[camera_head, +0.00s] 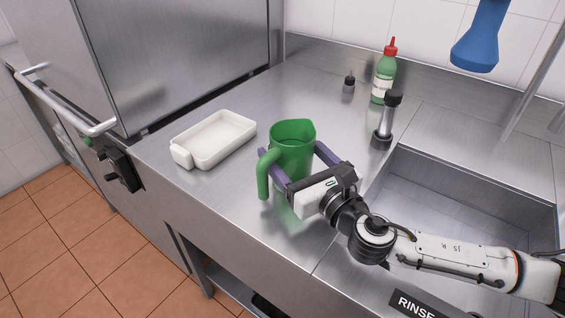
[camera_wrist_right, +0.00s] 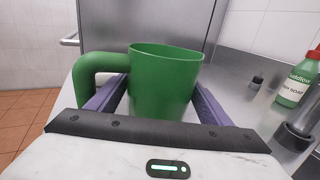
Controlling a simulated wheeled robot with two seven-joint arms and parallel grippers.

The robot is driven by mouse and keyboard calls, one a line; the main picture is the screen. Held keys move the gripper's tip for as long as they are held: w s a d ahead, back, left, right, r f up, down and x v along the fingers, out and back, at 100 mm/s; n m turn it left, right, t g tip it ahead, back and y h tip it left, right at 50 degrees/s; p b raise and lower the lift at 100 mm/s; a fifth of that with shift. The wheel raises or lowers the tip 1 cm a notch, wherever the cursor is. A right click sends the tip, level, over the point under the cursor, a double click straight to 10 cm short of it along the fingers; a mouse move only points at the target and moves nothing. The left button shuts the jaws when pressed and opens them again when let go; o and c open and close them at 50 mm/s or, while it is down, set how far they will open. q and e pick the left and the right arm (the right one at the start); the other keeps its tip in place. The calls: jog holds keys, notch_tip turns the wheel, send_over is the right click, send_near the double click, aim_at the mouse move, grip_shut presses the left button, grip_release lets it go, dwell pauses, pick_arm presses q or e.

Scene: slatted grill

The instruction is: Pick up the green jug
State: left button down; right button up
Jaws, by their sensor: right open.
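The green jug (camera_head: 292,145) stands upright on the steel counter in the head view, with its handle toward the left. It also fills the middle of the right wrist view (camera_wrist_right: 165,85), its handle (camera_wrist_right: 92,75) at the left. My right gripper (camera_head: 292,155) is open, with its purple fingers on either side of the jug's body. In the wrist view the left finger passes beneath the handle, close to the body. Whether either finger touches the jug cannot be told. My left gripper is not in view.
A white tray (camera_head: 214,139) lies left of the jug. A green soap bottle (camera_head: 384,78), a small dark bottle (camera_head: 349,83) and a black-topped cylinder (camera_head: 385,122) stand behind to the right. A sink basin (camera_head: 465,190) is at the right.

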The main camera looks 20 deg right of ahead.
jog(key=shift+x, duration=1.1)
jog(key=c, duration=0.9)
notch_tip(320, 180, up, 10)
jog(key=shift+r+p, duration=0.1)
jog(key=shift+p, duration=1.15)
